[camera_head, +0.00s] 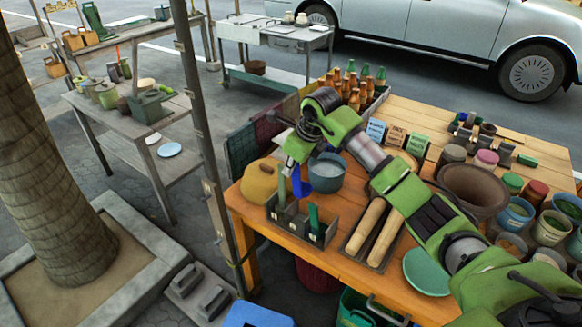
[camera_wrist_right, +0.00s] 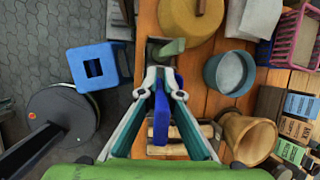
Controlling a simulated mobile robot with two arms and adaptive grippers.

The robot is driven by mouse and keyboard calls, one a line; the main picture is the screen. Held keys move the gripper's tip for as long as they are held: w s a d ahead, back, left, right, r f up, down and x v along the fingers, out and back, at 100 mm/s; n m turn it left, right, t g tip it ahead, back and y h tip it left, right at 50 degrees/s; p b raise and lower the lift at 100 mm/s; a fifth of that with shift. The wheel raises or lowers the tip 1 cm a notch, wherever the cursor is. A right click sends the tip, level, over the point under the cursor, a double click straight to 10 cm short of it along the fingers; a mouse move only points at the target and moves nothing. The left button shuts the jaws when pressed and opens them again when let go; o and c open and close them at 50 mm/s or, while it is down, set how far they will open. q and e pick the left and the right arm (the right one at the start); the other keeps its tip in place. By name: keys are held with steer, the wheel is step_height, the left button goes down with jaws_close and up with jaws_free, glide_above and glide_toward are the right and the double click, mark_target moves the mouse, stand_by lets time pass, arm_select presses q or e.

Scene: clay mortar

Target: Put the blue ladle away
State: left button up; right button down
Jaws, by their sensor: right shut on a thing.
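The blue ladle (camera_head: 325,178) is in my right gripper (camera_head: 297,150), above the table's near-left part. In the right wrist view it shows as a blue piece (camera_wrist_right: 161,122) between the fingers of my right gripper (camera_wrist_right: 163,80). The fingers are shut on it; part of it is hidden. A dark grey compartment holder (camera_head: 288,218) stands below the gripper at the table edge, with green upright pieces (camera_head: 314,219) in it. My left gripper is not in view.
A grey-blue pot (camera_head: 328,171) stands close behind the ladle, and a yellow-brown lidded pot (camera_head: 259,181) is left of it. A tray with rolling pins (camera_head: 366,228) is right of the holder. A post (camera_head: 203,120) rises left of the table. Bottles (camera_head: 352,82) stand at the back.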

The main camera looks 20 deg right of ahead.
step_height(320, 180, down, 13)
steer(key=b, duration=0.8)
steer(key=shift+f+b, duration=0.15)
steer(key=shift+b, duration=0.25)
steer(key=c, duration=2.2)
jaws_free()
steer(key=shift+o, duration=0.2)
steer(key=v, duration=1.2)
steer(key=shift+s+d, duration=0.1)
steer(key=shift+s, duration=0.05)
